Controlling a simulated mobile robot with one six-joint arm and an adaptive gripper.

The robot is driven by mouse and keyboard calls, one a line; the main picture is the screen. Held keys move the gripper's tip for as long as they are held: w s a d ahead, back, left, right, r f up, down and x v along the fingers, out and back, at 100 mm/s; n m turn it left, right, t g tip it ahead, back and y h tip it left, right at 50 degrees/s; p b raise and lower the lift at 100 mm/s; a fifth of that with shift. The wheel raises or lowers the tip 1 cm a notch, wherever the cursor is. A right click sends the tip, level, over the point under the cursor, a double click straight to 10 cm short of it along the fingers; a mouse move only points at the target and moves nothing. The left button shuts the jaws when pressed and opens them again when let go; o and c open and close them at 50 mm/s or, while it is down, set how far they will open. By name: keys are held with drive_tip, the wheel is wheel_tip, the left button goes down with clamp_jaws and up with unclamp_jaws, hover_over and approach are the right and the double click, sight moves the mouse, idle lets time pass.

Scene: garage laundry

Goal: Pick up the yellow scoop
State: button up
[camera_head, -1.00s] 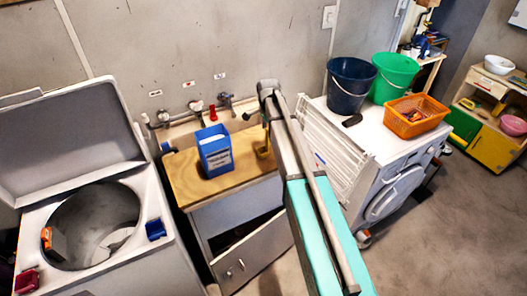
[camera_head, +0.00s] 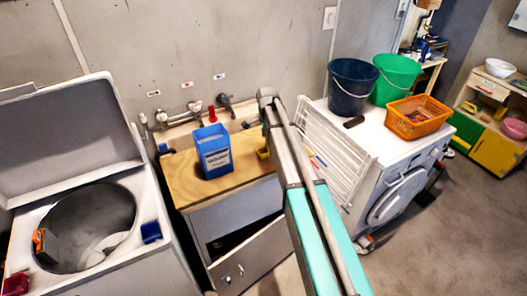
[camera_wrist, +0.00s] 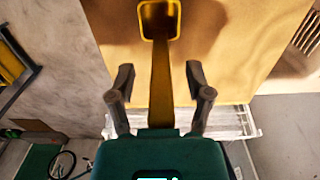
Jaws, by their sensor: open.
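The yellow scoop (camera_wrist: 161,85) lies on the wooden counter top in the wrist view, its square bowl (camera_wrist: 159,18) at the top of the picture and its handle pointing down toward me. My gripper (camera_wrist: 159,78) is open, with one finger on each side of the handle and a gap on both sides. In the head view only a small part of the scoop (camera_head: 263,153) shows beside my arm, at the counter's right edge. My gripper is hidden there behind my arm.
A blue detergent box (camera_head: 214,152) stands on the wooden counter (camera_head: 190,190), left of the scoop. An open top-loading washer (camera_head: 90,230) is at left. A white machine (camera_head: 385,165) at right carries two buckets and an orange basket (camera_head: 418,117). Taps are behind the counter.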

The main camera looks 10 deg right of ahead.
clamp_jaws()
idle(0.4)
drive_tip(key=shift+r, duration=0.1)
drive_tip(key=shift+r+p, duration=0.9)
drive_tip(key=shift+p, duration=0.15)
drive_tip(key=s+r+p, duration=1.1)
drive_tip(key=s, duration=0.3)
drive_tip(key=shift+d, duration=0.35)
